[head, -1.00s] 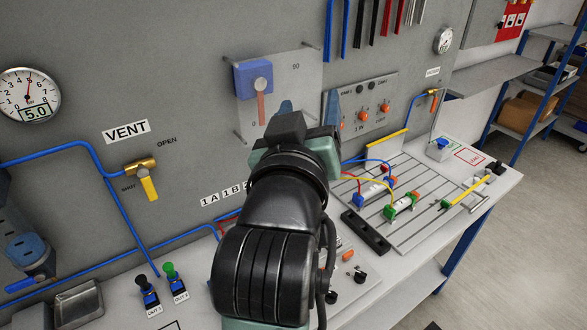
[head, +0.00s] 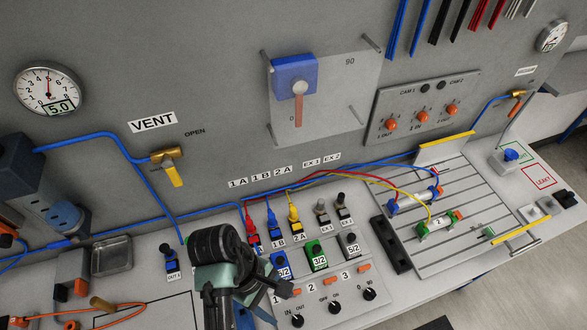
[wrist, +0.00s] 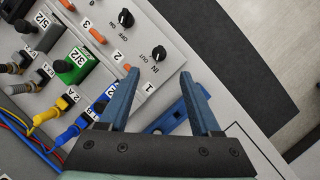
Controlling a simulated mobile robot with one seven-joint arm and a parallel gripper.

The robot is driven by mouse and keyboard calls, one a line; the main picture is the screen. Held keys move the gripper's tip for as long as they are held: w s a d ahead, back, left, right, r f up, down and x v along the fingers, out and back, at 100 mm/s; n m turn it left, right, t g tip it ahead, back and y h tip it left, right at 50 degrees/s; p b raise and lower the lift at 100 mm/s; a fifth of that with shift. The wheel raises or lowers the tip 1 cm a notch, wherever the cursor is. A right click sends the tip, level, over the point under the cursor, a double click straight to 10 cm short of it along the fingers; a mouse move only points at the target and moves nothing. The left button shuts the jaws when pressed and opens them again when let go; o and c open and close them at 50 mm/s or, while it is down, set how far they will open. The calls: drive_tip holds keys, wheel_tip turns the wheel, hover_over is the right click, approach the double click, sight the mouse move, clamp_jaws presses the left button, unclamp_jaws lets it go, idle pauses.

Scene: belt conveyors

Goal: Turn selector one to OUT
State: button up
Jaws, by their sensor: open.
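Selector one (head: 297,321) is a black knob marked IN and OUT at the front left of the sloped control panel (head: 350,270). It also shows in the wrist view (wrist: 159,53), just beyond my fingertips. Which mark it points to is too small to tell. My gripper (wrist: 163,82) is open, with two blue fingers apart and nothing held. The knob lies ahead of the gap between them, not touched. In the head view my arm covers the panel's left edge and part of the area beside the knob.
The OFF/ON knob (head: 334,308) and a third knob (head: 369,295) sit to the right of selector one. Orange buttons and the green valve (head: 316,255) stand behind them. Coloured hoses run from plugs at the back. A black rail (head: 390,245) borders the panel's right.

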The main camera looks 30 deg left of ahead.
sight(295, 319)
drive_tip(key=x, duration=0.9)
drive_tip(key=shift+p, duration=0.4)
clamp_jaws()
